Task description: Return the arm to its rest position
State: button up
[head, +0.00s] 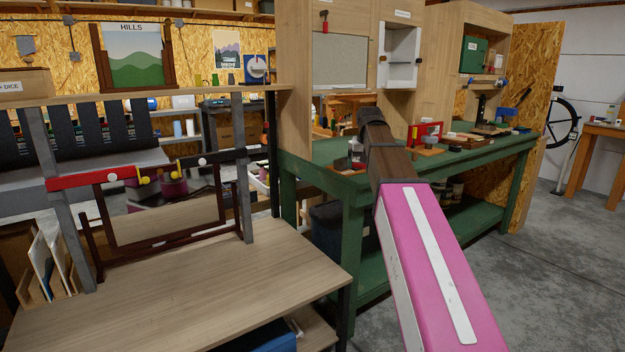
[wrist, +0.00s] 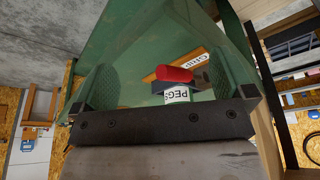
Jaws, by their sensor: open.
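My arm (head: 430,270) reaches from the lower right of the head view up over the green workbench (head: 350,185). Its far dark end overlaps the back of the bench top in that view, and the fingers cannot be made out there. In the wrist view my gripper (wrist: 165,68) has its two dark green fingers wide apart, with nothing held between them.
A red-framed item (head: 426,133) and several trays stand on the green bench right of my arm. Tall wooden cabinets (head: 340,100) rise behind. A wooden table (head: 190,285) with uprights and a dark frame is at left. Concrete floor (head: 550,270) is open at right.

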jog(key=s+f+g, duration=0.1)
jog(key=s+f, duration=0.4)
jog(key=f, duration=0.7)
jog(key=s+f+g, duration=0.1)
jog(key=s+f, duration=0.4)
jog(key=f, duration=0.7)
jog(key=s+f+g, duration=0.1)
jog(key=s+f, duration=1.4)
jog(key=f, duration=0.2)
jog(key=shift+s+d+f+n+g, duration=0.2)
jog(key=shift+s+f+n+g, duration=0.1)
jog(key=shift+f+n, duration=0.1)
